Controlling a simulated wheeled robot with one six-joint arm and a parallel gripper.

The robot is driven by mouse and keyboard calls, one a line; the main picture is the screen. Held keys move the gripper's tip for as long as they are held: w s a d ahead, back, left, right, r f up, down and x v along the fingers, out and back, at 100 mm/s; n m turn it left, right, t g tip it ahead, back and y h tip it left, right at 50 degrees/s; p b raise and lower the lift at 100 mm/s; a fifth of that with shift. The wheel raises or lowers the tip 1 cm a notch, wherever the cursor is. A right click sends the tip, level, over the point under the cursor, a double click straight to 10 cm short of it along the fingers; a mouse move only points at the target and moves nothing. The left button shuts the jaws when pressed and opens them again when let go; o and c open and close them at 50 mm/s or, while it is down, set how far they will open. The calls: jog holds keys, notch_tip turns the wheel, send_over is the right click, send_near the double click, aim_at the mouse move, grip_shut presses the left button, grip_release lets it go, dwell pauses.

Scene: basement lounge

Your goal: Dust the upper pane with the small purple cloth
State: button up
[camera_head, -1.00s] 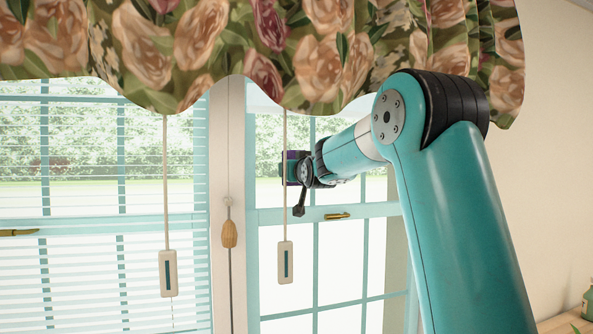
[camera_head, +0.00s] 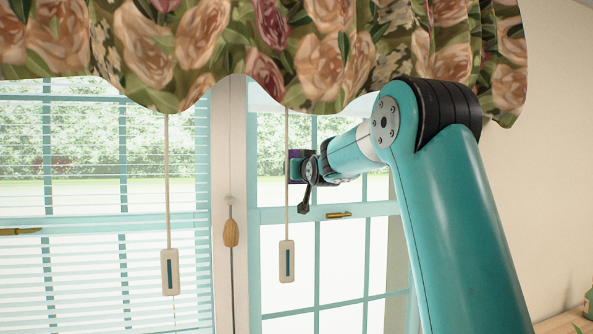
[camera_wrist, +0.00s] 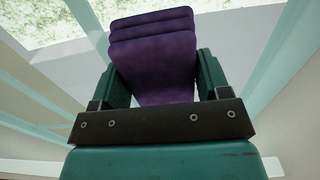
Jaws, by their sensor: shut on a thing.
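My gripper (camera_wrist: 157,85) is shut on the small purple cloth (camera_wrist: 155,55), which shows folded in layers between the two green fingers in the wrist view. In the head view my gripper (camera_head: 298,168) is in front of the right window's upper pane (camera_head: 270,150), above the crossbar with the brass latch. Only a sliver of purple cloth (camera_head: 293,154) shows there. I cannot tell whether the cloth touches the glass.
A floral valance (camera_head: 300,45) hangs above my arm. A blind cord with a pale pull (camera_head: 287,261) hangs just left of my gripper. A wooden tassel (camera_head: 231,233) hangs by the centre post. A blind covers the left window (camera_head: 100,270). A green bottle (camera_head: 589,305) stands at lower right.

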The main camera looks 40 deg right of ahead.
jog(key=shift+s+d+b, duration=0.15)
jog(key=shift+s+d, duration=0.15)
jog(key=shift+d, duration=0.3)
jog(key=shift+s+d+b, duration=0.15)
jog(key=shift+s+d, duration=0.15)
jog(key=shift+d, duration=0.3)
jog(key=shift+w, duration=0.1)
jog(key=shift+w+a+b, duration=0.25)
jog(key=shift+w+a, duration=0.25)
jog(key=shift+a, duration=0.4)
jog(key=shift+w+a+b, duration=0.2)
jog(key=shift+w+a, duration=0.25)
jog(key=shift+a, duration=0.45)
jog(key=shift+s+a+f+b, duration=0.2)
jog(key=shift+a+b, duration=0.05)
jog(key=shift+b, duration=0.25)
jog(key=shift+b+v, duration=1.6)
jog(key=shift+v, duration=1)
jog(key=shift+s+d+r, duration=0.1)
jog(key=shift+d+r, duration=0.1)
jog(key=shift+s, duration=0.1)
